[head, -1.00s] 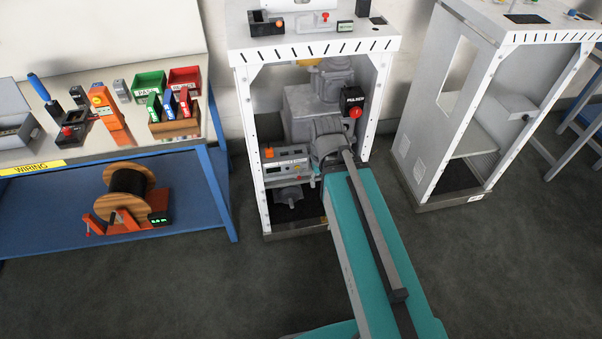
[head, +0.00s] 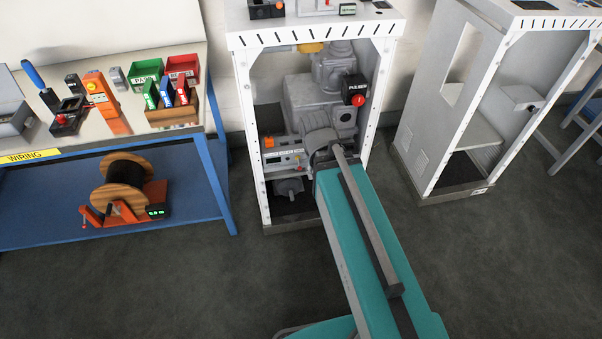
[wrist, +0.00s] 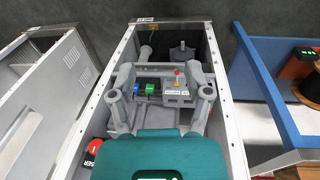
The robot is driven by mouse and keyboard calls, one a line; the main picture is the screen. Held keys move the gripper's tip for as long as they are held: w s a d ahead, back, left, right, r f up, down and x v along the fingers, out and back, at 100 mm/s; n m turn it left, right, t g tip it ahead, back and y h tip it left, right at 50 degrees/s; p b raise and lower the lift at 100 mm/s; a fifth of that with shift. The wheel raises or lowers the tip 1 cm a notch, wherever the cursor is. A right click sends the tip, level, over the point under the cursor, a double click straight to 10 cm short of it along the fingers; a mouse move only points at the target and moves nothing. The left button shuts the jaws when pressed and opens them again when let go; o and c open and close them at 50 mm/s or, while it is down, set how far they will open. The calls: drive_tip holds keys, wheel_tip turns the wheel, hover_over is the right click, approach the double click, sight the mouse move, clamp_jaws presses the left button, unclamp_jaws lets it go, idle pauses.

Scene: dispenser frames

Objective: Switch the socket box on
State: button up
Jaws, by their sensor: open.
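The socket box, a small grey box (wrist: 175,97) with white labels, sits inside the white frame in the wrist view. A toggle with a red tip (wrist: 177,74) stands on it, and blue and green sockets (wrist: 145,88) are beside it on the left. The box front (head: 284,161) also shows low in the frame in the head view. My gripper (wrist: 160,74) is open and empty, its two grey fingers on either side of the box and sockets. Whether a finger touches the toggle I cannot tell.
The white frame (head: 378,105) has posts close around my arm. A PULSER box with a red button (head: 356,92) hangs inside at the right. A bench (head: 213,165) with bins and a cable reel (head: 125,180) stands left; another frame (head: 436,115) stands right.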

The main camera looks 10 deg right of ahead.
drive_tip(key=w+d+f+t+h+b, duration=0.2)
drive_tip(key=w+f+h+b, duration=0.25)
drive_tip(key=f+b, duration=0.8)
drive_tip(key=n+t+h+b, duration=0.1)
drive_tip(key=t+h+b, duration=0.8)
drive_tip(key=b, duration=2.5)
approach(300, 167)
drive_tip(key=s+t+y, duration=0.3)
drive_tip(key=s+y, duration=0.1)
drive_tip(key=shift+s+a+f+h, duration=0.15)
drive_tip(key=shift+a+h, duration=0.1)
drive_tip(key=shift+a, duration=0.2)
drive_tip(key=x, duration=1.3)
drive_tip(key=shift+w+d+f, duration=0.25)
drive_tip(key=shift+d, duration=0.1)
clamp_jaws()
